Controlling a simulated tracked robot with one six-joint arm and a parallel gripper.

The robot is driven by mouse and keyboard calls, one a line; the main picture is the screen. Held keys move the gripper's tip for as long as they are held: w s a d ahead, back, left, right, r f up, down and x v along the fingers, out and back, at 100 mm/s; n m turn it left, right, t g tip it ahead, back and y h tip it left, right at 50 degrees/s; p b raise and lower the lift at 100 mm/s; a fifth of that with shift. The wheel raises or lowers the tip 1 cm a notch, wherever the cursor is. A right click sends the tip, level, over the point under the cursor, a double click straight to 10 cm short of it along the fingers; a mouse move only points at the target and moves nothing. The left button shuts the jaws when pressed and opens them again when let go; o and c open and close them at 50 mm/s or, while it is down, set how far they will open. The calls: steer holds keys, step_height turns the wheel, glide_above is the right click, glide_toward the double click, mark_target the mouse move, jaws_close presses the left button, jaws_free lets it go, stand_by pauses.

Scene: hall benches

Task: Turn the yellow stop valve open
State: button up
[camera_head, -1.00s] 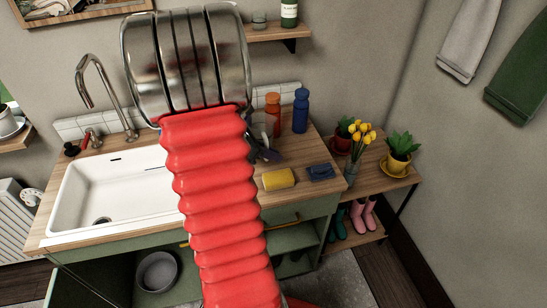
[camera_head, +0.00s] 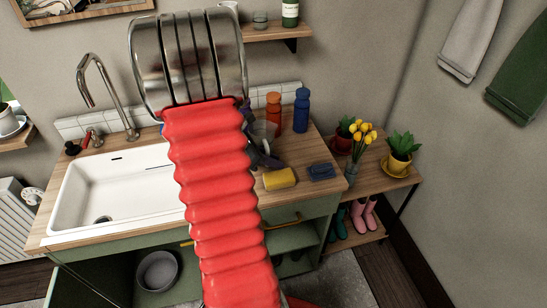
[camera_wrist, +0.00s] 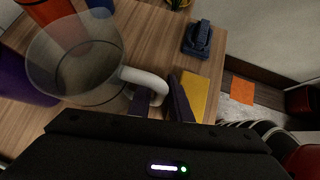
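I do not see a yellow stop valve in either view. My gripper shows in the wrist view (camera_wrist: 160,103) as two dark purple fingers with a gap between them. It is open. A clear mug (camera_wrist: 75,60) with a white handle is just ahead of it. The handle appears at the gap, and I cannot tell whether the fingers touch it. In the head view my red arm hides much of the counter, and the gripper (camera_head: 263,158) shows only partly, beside the mug (camera_head: 264,132).
A yellow sponge (camera_head: 280,178), a blue brush-like item (camera_head: 321,171), and an orange bottle (camera_head: 273,112) and a blue bottle (camera_head: 301,110) stand on the counter. A white sink (camera_head: 110,195) is left. Below it, an open cabinet holds a grey bowl (camera_head: 157,271). Potted plants stand right.

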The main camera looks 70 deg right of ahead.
steer(key=shift+r, duration=0.1)
steer(key=v, duration=1.2)
stand_by(0.5)
steer(key=shift+w+a, duration=0.1)
steer(key=w+a+r+m+t, duration=0.2)
steer(key=w+a, duration=0.2)
steer(key=a, duration=0.3)
steer(key=w+a+r+m+t+y, duration=0.1)
steer(key=w+a+r+t, duration=0.15)
steer(key=a, duration=0.45)
steer(key=w+a+r+m+t, duration=0.15)
steer(key=w+a, duration=0.25)
steer(key=a, duration=0.4)
steer(key=a+r+m+t+y, duration=0.2)
steer(key=a+t, duration=0.1)
steer(key=a, duration=0.7)
steer(key=a+r+m+t+y, duration=0.2)
steer(key=a+t+y, duration=0.1)
steer(key=a, duration=0.7)
steer(key=shift+a, duration=0.35)
